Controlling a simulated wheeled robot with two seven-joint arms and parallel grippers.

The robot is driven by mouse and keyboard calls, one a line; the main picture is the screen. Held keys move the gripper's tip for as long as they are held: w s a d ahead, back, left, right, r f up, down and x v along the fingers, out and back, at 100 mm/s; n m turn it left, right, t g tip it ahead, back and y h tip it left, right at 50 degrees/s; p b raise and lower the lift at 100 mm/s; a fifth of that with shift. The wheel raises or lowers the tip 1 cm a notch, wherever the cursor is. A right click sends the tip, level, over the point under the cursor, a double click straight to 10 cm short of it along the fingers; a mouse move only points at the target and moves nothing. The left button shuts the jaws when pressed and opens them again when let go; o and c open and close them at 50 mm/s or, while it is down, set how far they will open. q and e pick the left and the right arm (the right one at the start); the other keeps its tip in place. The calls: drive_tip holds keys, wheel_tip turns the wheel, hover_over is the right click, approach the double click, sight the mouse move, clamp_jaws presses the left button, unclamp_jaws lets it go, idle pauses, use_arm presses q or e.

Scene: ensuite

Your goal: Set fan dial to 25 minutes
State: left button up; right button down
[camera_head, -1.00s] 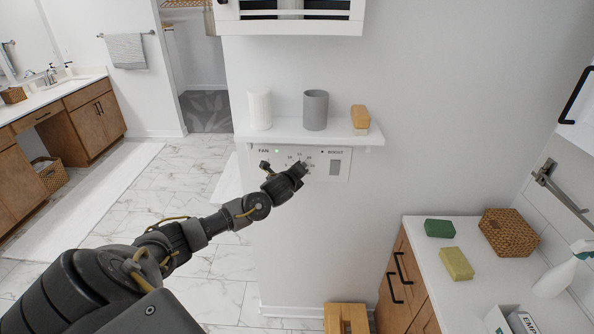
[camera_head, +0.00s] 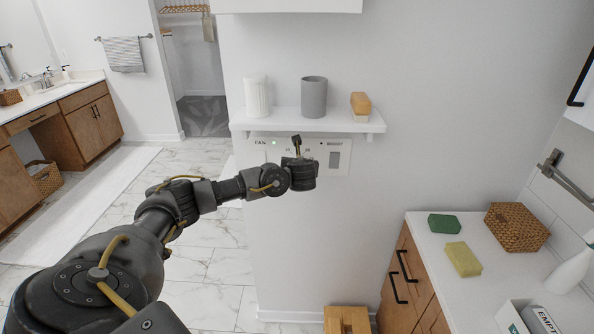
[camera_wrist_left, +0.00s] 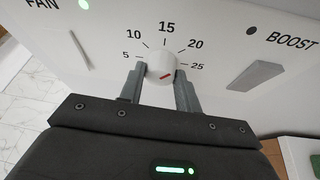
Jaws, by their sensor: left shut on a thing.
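The fan panel (camera_head: 338,160) is a white plate on the wall under a small shelf. In the left wrist view its white round dial (camera_wrist_left: 158,66) stands under printed numbers 5, 10, 15, 20 and 25. A short red mark on the dial slants up to the right, roughly toward the 25 side. My left gripper (camera_wrist_left: 160,84) is shut on the dial, one finger on each side. In the head view my left gripper (camera_head: 301,170) covers the dial and some of the numbers. My right gripper is not in view.
The shelf (camera_head: 290,121) above holds a white cup (camera_head: 256,96), a grey cup (camera_head: 314,97) and a wooden brush (camera_head: 361,106). A BOOST switch (camera_wrist_left: 256,74) is right of the dial. A green light (camera_wrist_left: 83,4) glows by FAN. A counter with sponges stands lower right.

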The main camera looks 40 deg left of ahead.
use_arm(q)
drive_tip(key=shift+w+d+f+m+g+y+b, duration=0.15)
drive_tip(key=shift+m+g+y+b, duration=0.25)
drive_tip(key=shift+m+y+b, duration=1)
drive_tip(key=shift+d+f+m+g+y+b, duration=0.15)
drive_tip(key=shift+m+g+y+b, duration=0.45)
drive_tip(key=shift+m, duration=1.4)
drive_tip(key=shift+a, duration=0.1)
drive_tip(key=o, duration=1)
